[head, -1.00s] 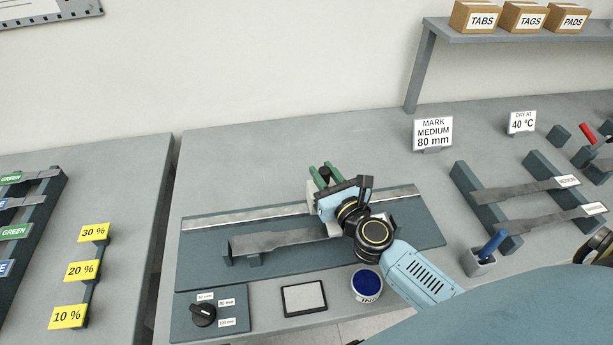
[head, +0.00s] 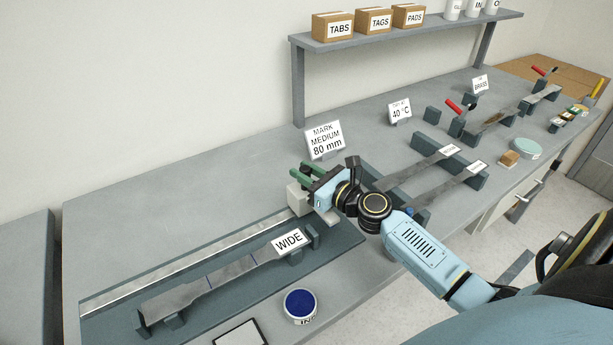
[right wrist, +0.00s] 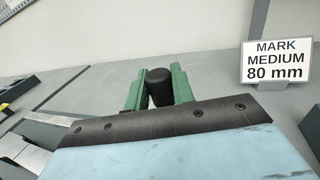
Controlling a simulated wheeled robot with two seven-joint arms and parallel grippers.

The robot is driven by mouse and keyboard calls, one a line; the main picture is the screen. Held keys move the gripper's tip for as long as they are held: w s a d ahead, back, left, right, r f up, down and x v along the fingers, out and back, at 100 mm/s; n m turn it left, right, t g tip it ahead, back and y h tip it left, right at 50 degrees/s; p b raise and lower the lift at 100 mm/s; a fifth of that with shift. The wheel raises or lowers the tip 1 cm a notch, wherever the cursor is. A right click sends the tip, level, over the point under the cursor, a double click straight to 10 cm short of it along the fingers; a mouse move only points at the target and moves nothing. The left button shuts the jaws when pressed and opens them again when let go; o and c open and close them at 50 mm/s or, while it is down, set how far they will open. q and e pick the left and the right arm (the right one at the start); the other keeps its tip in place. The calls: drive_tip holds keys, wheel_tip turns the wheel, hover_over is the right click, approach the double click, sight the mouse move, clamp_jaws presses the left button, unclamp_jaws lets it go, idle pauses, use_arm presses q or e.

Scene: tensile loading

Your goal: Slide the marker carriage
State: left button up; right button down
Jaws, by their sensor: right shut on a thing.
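The marker carriage (head: 299,199) is a pale grey block at the right end of the metal rail (head: 190,259). My right gripper (head: 309,175) has its green fingers on the carriage's knob. In the right wrist view the green fingers (right wrist: 157,88) stand on both sides of the black knob (right wrist: 158,86). A grey metal specimen (head: 187,293) labelled WIDE (head: 289,240) lies on supports in front of the rail. Thin blue lines cross its narrow middle. The carriage's lower part is partly hidden by my gripper. My left gripper is out of view.
A sign (head: 324,140) reading MARK MEDIUM 80 mm stands behind the carriage. An ink pot (head: 300,305) and a pad (head: 240,336) lie in front of the jig. A rack with two specimens (head: 462,170) stands to the right. The table behind the rail is clear.

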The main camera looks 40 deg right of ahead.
drive_tip(key=c, duration=1.2)
unclamp_jaws()
drive_tip(key=shift+w, duration=0.1)
drive_tip(key=b+v, duration=0.1)
drive_tip(key=v, duration=1.1)
drive_tip(key=shift+r, duration=0.2)
